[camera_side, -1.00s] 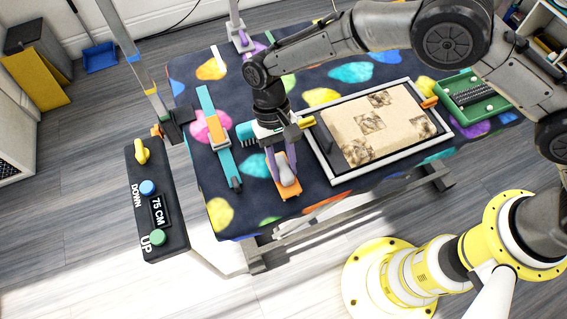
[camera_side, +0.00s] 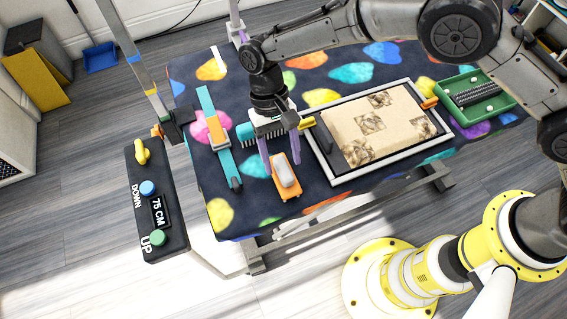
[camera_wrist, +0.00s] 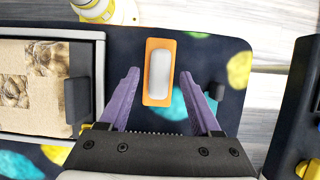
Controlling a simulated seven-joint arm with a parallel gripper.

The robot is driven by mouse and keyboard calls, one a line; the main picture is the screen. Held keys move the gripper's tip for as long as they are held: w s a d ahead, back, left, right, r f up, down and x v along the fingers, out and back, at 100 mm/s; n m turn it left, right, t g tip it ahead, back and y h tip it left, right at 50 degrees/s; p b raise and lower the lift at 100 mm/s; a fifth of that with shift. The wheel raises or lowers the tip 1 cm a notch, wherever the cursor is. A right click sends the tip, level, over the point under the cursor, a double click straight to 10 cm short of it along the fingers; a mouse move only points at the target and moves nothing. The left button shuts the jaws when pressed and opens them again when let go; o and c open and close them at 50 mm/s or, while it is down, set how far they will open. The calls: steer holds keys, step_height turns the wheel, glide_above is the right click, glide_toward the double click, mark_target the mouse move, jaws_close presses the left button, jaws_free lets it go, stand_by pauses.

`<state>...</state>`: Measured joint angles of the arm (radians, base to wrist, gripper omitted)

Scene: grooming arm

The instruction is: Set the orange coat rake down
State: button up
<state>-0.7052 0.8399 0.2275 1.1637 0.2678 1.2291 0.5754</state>
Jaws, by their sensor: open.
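The orange coat rake (camera_side: 287,189), an orange plate with a pale grey rounded handle on top, lies on the dark table mat with coloured spots, near its front edge. It also shows in the wrist view (camera_wrist: 150,96), ahead of the fingers. My gripper (camera_side: 283,160) has its two purple fingers spread apart, with nothing between them. In the wrist view the gripper (camera_wrist: 160,76) has a finger on either side of the rake's near end, apart from it. The rake's underside is hidden.
A teal bar with an orange block (camera_side: 218,135) lies left of the rake. A framed tray with a tan towel (camera_side: 350,120) is to the right, and a green tray (camera_side: 490,112) lies beyond it. A height control panel (camera_side: 155,205) stands at the left.

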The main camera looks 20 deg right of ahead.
steer(key=v, duration=0.9)
steer(key=shift+r, duration=0.15)
steer(key=s+d+r+t+y, duration=0.25)
steer(key=d+r+t, duration=0.25)
steer(key=d+r, duration=1.35)
steer(key=s+d+f+t+h, duration=0.2)
steer(key=s+d+t, duration=0.3)
steer(key=s+d, duration=1.2)
steer(key=shift+s+d+f, duration=0.4)
steer(key=shift+s, duration=0.5)
